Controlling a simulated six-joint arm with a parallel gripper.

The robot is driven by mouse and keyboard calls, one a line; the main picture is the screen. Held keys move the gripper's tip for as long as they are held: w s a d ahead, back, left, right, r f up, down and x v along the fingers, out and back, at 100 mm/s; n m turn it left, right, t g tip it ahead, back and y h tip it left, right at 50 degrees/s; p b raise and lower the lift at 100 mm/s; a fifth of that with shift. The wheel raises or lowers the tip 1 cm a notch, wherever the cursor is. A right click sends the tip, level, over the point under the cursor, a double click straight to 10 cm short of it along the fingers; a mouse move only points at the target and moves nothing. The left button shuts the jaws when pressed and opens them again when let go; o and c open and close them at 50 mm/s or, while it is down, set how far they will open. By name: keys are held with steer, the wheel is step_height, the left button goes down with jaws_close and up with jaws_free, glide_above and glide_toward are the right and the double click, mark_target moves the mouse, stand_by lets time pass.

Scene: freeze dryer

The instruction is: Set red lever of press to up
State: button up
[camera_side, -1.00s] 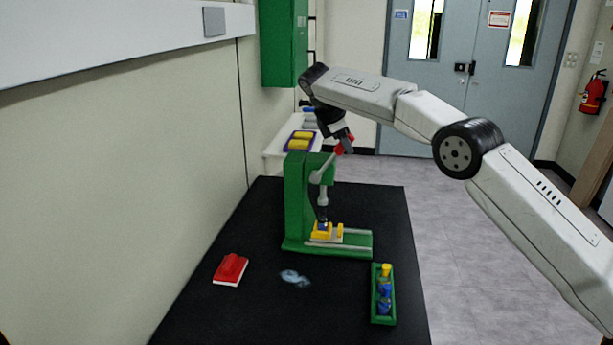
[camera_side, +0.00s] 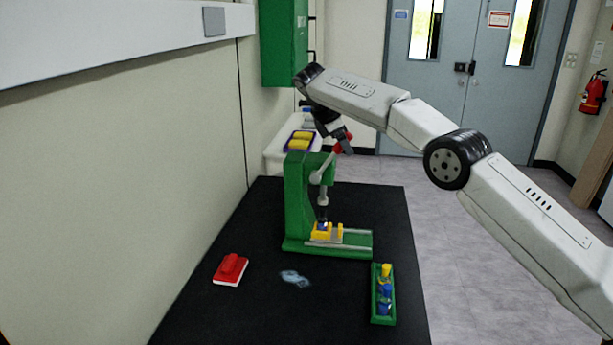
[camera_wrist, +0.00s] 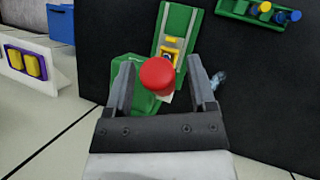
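The green press (camera_side: 297,205) stands upright on the black table. Its grey lever (camera_side: 325,170) slants up to the right and ends in a red knob, partly hidden by my gripper (camera_side: 343,147) in the side view. In the wrist view, the round red knob (camera_wrist: 157,75) shows between the two fingers of my gripper (camera_wrist: 160,82). The fingers are spread, with a visible gap to the knob on both sides. The press's green base (camera_wrist: 177,25) and a yellow piece (camera_wrist: 171,47) lie beyond the knob.
On the black table (camera_side: 240,315) are a red block with a white base (camera_side: 230,269), a clear bluish item (camera_side: 294,278) and a green tray (camera_side: 376,310) with yellow and blue pieces. A purple-edged holder with yellow pieces (camera_side: 300,142) is behind the press. The wall is at left.

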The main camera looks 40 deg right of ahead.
steer(key=shift+s+d+f+t+y, duration=0.35)
steer(key=shift+s+d+t+y, duration=0.05)
stand_by(0.8)
steer(key=shift+s+d+f+m+t+y, duration=0.5)
steer(key=shift+s+d+f+t+y, duration=0.65)
steer(key=shift+f+t+y, duration=0.55)
steer(key=v, duration=0.7)
steer(key=s+a+f+m+y, duration=0.1)
steer(key=s+a+f+m, duration=0.3)
steer(key=s+f, duration=0.4)
steer(key=s+a+f+m, duration=0.3)
steer(key=s+f+m, duration=0.2)
steer(key=s, duration=0.9)
steer(key=shift+a+f+g+y, duration=0.35)
steer(key=shift+f+g+y, duration=0.05)
steer(key=shift+f, duration=1.45)
